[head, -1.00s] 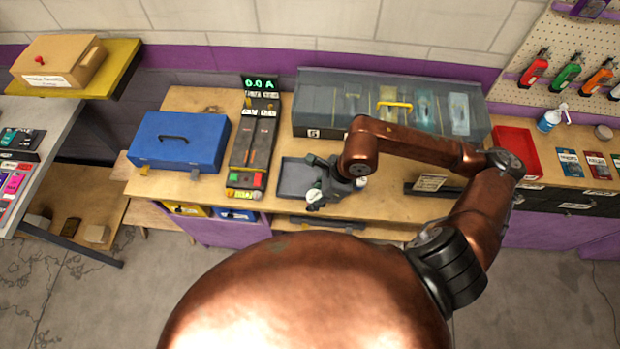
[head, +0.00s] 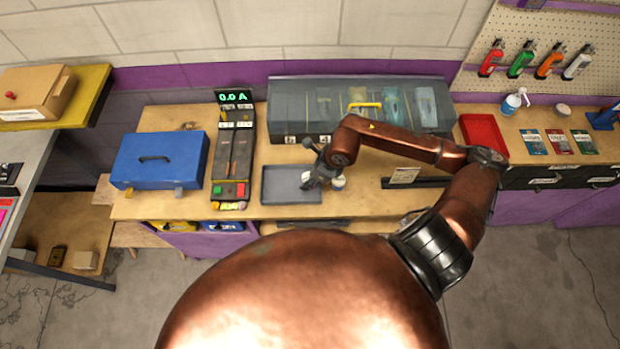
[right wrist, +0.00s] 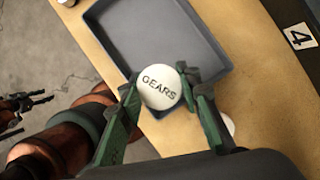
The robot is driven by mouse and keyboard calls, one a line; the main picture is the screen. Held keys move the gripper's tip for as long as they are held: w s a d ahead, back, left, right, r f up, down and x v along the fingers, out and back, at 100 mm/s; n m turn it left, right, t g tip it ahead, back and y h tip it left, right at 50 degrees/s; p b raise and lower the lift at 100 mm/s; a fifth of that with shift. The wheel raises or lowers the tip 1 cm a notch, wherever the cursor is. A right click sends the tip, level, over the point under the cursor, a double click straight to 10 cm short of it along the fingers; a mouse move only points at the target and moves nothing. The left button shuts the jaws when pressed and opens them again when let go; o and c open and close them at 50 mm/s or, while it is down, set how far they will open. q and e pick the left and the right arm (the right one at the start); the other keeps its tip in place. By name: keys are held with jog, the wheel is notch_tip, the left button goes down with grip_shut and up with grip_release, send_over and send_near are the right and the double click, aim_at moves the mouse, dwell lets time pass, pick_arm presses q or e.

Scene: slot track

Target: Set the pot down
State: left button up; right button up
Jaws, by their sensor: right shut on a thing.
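The pot (right wrist: 160,88) has a round white lid marked GEARS in the right wrist view. My right gripper (right wrist: 158,92) is shut on it, one green finger on each side. The pot appears over the near corner of a shallow grey tray (right wrist: 185,33); I cannot tell whether it touches the tray. In the head view my right gripper (head: 314,182) is at the right side of the tray (head: 279,198) and mostly hides the pot. Dark fingers, apparently my left gripper (right wrist: 24,108), show at the left edge of the wrist view, too small to judge.
Another white round thing (head: 338,181) stands on the wooden bench (head: 370,205) just right of the tray. A meter unit (head: 232,150) and a blue box (head: 160,160) are on the left. A clear-lidded case (head: 300,100) stands behind, a red tray (head: 483,135) farther right.

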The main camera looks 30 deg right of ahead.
jog(key=f, duration=0.1)
jog(key=w+d+f, duration=0.1)
jog(key=d+f, duration=0.1)
jog(key=shift+w+p, duration=0.3)
jog(key=shift+w, duration=0.05)
notch_tip(320, 180, down, 2)
jog(key=shift+f+p, duration=0.1)
jog(key=shift+p, duration=0.5)
jog(key=shift+f, duration=0.45)
jog(key=shift+f, duration=0.15)
jog(key=o, duration=1.2)
jog(key=shift+c, duration=0.2)
jog(key=shift+w, duration=0.1)
